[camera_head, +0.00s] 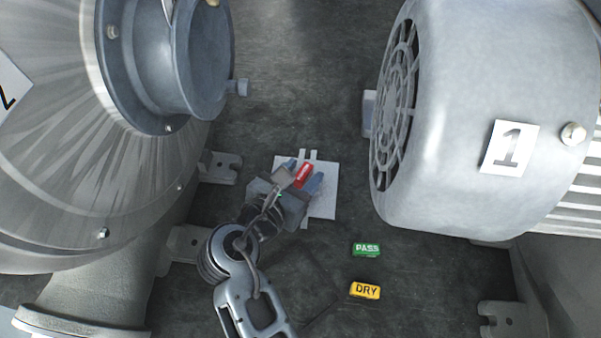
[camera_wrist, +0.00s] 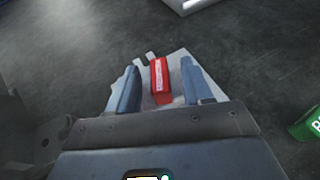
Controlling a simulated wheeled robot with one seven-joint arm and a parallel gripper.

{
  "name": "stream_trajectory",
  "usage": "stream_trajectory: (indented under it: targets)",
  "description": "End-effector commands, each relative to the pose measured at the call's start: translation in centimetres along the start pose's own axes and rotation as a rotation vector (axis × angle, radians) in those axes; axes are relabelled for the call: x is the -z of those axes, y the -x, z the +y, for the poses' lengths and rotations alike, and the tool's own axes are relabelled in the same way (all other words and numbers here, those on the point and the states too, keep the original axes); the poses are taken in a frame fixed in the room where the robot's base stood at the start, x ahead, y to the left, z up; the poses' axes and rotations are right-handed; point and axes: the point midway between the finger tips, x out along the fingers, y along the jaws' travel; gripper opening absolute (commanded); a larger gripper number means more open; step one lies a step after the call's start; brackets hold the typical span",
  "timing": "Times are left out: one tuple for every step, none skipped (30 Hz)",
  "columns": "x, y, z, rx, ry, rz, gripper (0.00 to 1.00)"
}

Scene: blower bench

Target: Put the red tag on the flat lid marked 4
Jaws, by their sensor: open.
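The red tag (camera_head: 303,176) lies over a flat white plate (camera_head: 327,203) on the dark bench, between the two machines. My gripper (camera_head: 304,178) is open around the tag. In the wrist view the red tag (camera_wrist: 159,76) stands between the two blue-grey fingers (camera_wrist: 158,90), with a gap on each side. The white plate (camera_wrist: 212,84) shows beneath and behind the fingers. I cannot tell whether the tag touches the plate. My gripper hides part of the plate, and no 4 can be read on it.
A green PASS tag (camera_head: 366,249) and a yellow DRY tag (camera_head: 365,290) lie on the bench to the right. A large motor housing marked 1 (camera_head: 470,110) stands at right, and a large blower casing (camera_head: 80,150) at left. The bench between them is mostly clear.

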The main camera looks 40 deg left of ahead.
Motion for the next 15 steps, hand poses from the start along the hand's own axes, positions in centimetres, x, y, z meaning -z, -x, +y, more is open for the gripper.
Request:
stream_trajectory:
  targets:
    - [0.1, 0.6, 0.1, -0.002, 0.002, 0.000, 0.50]
    - [0.1, 0.9, 0.0, -0.002, 0.002, 0.000, 0.50]
    - [0.1, 1.5, 0.0, -0.002, 0.002, 0.000, 0.50]
    - [0.1, 2.0, 0.0, -0.003, 0.002, 0.000, 0.50]
    - [0.1, 2.6, 0.0, -0.003, 0.002, 0.000, 0.50]
    - [0.1, 3.4, 0.1, -0.004, 0.001, 0.001, 0.50]
    - [0.1, 4.1, 0.1, -0.003, 0.001, 0.000, 0.50]
    - [0.1, 4.7, 0.1, -0.004, 0.002, 0.001, 0.50]
    - [0.1, 5.6, 0.0, -0.003, 0.001, 0.001, 0.50]
    - [0.1, 6.2, 0.0, -0.004, 0.001, 0.001, 0.50]
    - [0.1, 6.8, 0.1, -0.003, 0.001, 0.000, 0.50]
    - [0.0, 7.6, 0.0, -0.003, 0.001, 0.000, 0.50]
    - [0.1, 8.2, 0.0, -0.002, 0.002, 0.000, 0.50]
    - [0.1, 8.7, 0.0, -0.003, 0.001, 0.000, 0.50]
    - [0.1, 9.3, 0.0, -0.003, 0.001, 0.001, 0.50]
